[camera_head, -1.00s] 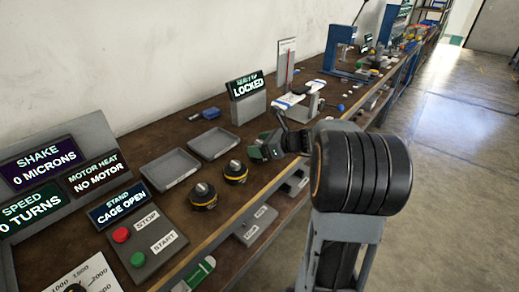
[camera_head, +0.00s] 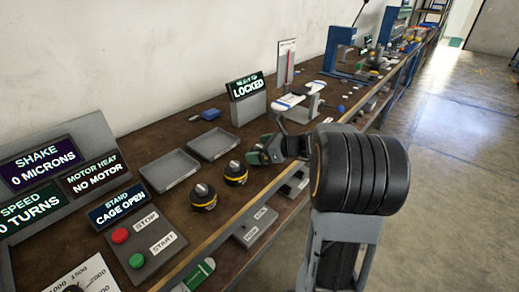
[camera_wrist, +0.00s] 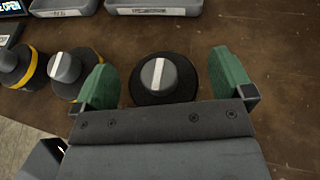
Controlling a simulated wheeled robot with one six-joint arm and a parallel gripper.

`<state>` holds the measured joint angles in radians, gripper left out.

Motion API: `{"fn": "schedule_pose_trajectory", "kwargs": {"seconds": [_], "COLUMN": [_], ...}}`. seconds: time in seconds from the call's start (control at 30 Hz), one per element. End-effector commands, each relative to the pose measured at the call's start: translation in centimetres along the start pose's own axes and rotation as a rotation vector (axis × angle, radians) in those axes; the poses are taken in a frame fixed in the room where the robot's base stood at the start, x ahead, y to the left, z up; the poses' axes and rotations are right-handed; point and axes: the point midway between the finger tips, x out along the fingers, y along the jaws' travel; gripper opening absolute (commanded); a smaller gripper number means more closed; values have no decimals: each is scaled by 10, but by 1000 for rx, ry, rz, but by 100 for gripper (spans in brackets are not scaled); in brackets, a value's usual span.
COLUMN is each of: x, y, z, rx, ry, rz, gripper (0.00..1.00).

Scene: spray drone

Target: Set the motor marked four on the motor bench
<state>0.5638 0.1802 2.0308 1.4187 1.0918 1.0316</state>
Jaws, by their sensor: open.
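My gripper (camera_wrist: 168,84) is open, with its green fingers on either side of a dark round motor (camera_wrist: 166,76) with a grey knob-like top and white stripe. Gaps show between the motor and both fingers in the wrist view. Two more motors with yellow bands stand to the left, a nearer one (camera_wrist: 72,71) and one at the edge (camera_wrist: 13,65). In the head view these banded motors (camera_head: 204,196) (camera_head: 236,173) stand in a row, and my gripper (camera_head: 264,152) is at the row's far end. No number is readable on any motor. I cannot tell which fixture is the motor bench.
Two grey trays (camera_head: 169,168) (camera_head: 213,144) lie behind the motors. A control box (camera_head: 146,241) with red and green buttons and the display reading "CAGE OPEN" (camera_head: 118,204) stand at left. A LOCKED display (camera_head: 248,98) and a white-armed drone (camera_head: 300,103) stand beyond. The table's front edge is close.

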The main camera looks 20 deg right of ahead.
Motion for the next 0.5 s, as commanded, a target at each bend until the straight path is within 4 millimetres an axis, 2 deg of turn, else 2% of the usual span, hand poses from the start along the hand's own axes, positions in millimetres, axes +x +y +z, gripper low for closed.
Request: {"fn": "schedule_pose_trajectory", "kwargs": {"seconds": [0.17, 0.5], "x": [-10, -74], "y": [-1, -1], "z": [4, 4], "rx": [0, 1], "ry": [-1, 0], "rz": [-3, -5], "gripper": [99, 99]}}
